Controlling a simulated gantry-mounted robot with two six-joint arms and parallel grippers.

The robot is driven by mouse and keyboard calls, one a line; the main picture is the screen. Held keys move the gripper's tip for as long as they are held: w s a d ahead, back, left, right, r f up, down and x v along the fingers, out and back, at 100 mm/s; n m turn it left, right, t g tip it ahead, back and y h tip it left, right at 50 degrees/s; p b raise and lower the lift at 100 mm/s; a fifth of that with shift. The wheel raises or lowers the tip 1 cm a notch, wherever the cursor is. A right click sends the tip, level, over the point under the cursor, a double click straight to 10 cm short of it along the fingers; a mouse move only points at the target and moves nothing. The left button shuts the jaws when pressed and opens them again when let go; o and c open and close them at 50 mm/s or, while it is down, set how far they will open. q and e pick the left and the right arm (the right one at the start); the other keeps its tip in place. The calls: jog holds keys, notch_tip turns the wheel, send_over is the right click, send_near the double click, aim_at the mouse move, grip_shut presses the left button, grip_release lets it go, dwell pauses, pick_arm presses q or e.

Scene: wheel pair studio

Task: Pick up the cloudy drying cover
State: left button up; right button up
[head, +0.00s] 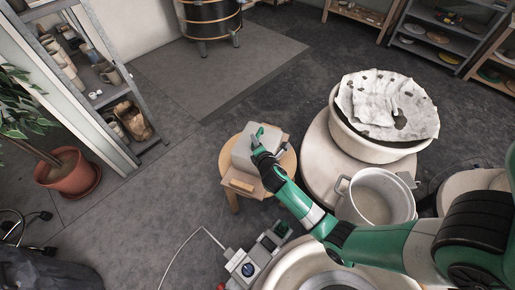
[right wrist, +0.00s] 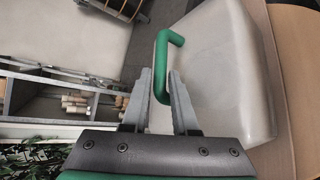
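The cloudy drying cover (head: 243,151) is a grey, box-shaped cover with a green handle. It is at the small round wooden stool (head: 228,158) left of centre in the head view. In the right wrist view the cover (right wrist: 225,60) fills the upper right, with its green handle (right wrist: 176,38) near the middle. My right gripper (head: 258,146) is at the cover's top; in the wrist view its two fingers (right wrist: 160,85) close against both sides of the handle. I cannot tell whether the cover is lifted. My left gripper is out of view.
A basin (head: 372,148) topped with a spotted grey cloth and a two-handled pot (head: 378,195) stand to the right. A grey control box (head: 240,262) with a cable is below the stool. Shelves and a potted plant (head: 70,172) are at left. Floor left of the stool is clear.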

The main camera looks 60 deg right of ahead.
jog(key=shift+x, duration=0.8)
grip_shut()
dwell(0.8)
